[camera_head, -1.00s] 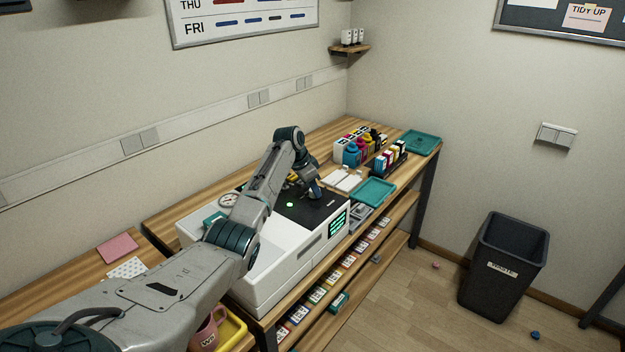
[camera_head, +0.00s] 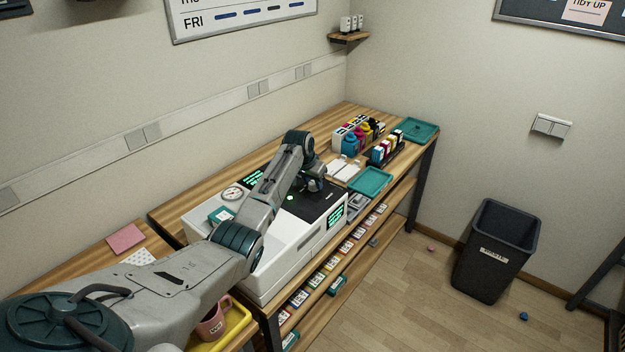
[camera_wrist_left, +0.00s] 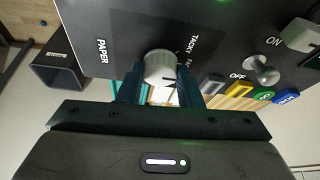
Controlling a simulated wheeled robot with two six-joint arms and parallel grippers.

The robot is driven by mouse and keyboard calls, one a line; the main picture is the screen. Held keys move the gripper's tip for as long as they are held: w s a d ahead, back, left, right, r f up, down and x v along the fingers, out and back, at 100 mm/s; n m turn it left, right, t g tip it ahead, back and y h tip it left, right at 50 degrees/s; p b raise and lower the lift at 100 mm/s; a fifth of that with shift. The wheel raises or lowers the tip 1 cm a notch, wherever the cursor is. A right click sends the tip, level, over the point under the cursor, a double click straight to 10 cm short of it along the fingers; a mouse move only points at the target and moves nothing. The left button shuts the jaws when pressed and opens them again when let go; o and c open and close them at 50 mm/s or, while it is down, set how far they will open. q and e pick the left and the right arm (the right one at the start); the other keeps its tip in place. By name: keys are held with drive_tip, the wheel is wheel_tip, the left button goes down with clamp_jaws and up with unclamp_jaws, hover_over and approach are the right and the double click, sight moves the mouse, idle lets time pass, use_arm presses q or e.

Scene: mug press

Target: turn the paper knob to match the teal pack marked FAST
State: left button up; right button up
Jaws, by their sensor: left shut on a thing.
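The paper knob (camera_wrist_left: 160,66) is a pale round dial on the black panel, beside the word PAPER. A dark mark shows near its lower right edge. TACKY and a partly hidden word starting FA stand right of it. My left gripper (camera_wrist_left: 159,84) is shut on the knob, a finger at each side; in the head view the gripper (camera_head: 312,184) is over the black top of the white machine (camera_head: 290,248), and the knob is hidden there. A teal pack (camera_head: 221,215) lies on the machine's left end; its marking is too small to read. My right gripper is out of view.
A toggle switch (camera_wrist_left: 262,70) marked ON and OFF and several coloured buttons are right of the knob. Ink bottles and cartridges (camera_head: 386,150) and a teal tray (camera_head: 371,180) stand beyond the machine. A pink mug (camera_head: 213,322) is at the front. A black bin (camera_head: 496,250) stands on the floor.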

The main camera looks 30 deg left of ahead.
use_arm(q)
drive_tip(key=shift+r, duration=0.1)
drive_tip(key=o, duration=1)
drive_tip(key=shift+b+v, duration=1.55)
drive_tip(key=shift+v, duration=3.8)
